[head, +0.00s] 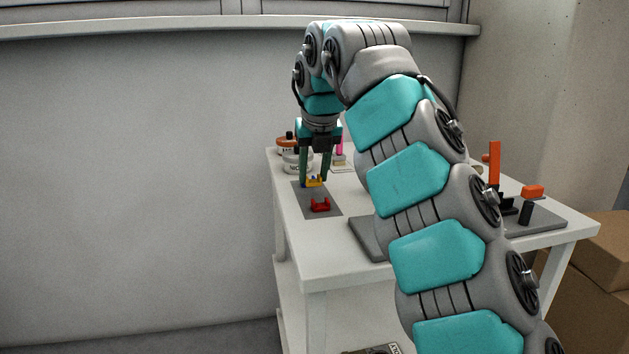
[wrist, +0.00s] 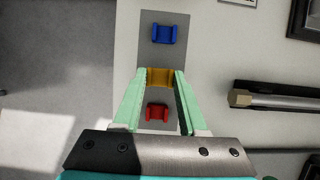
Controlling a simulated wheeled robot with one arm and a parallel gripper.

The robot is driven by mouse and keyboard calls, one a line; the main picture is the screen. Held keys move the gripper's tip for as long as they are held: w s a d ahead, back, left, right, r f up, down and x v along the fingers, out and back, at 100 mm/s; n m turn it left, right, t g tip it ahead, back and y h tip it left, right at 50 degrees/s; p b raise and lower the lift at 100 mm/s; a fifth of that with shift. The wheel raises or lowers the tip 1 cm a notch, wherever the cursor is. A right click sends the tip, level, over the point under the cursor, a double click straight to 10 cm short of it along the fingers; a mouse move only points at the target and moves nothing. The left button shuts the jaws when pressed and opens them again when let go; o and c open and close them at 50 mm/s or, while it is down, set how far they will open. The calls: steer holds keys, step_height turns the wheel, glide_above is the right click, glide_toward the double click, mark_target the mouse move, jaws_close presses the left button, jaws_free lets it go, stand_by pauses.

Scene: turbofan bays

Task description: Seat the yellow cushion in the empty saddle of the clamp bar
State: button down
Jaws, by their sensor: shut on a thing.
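The yellow cushion (wrist: 160,77) is a small saddle-shaped block. It sits between the fingertips of my gripper (wrist: 159,80), which is shut on it. In the head view, my gripper (head: 315,181) points straight down with the yellow cushion (head: 314,182) at its tips, over the grey mat (head: 331,212). I cannot tell whether the cushion still touches the mat. A blue cushion (wrist: 164,34) and a red cushion (wrist: 157,112) lie on the mat on either side of it. I cannot make out the clamp bar's empty saddle.
The white table (head: 345,200) carries round containers (head: 295,163) behind my gripper. A grey slab (head: 366,240) is partly hidden by my arm. A plate with an orange upright (head: 494,163) stands at right. A grey bar (wrist: 280,98) lies right of the mat in the wrist view.

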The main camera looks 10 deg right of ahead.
steer(key=shift+d+f, duration=0.15)
steer(key=shift+f, duration=0.45)
steer(key=shift+f+b, duration=0.55)
steer(key=shift+f, duration=0.05)
steer(key=shift+f, duration=0.1)
steer(key=shift+f, duration=0.15)
steer(key=shift+c, duration=2.3)
jaws_free()
steer(key=shift+b, duration=0.3)
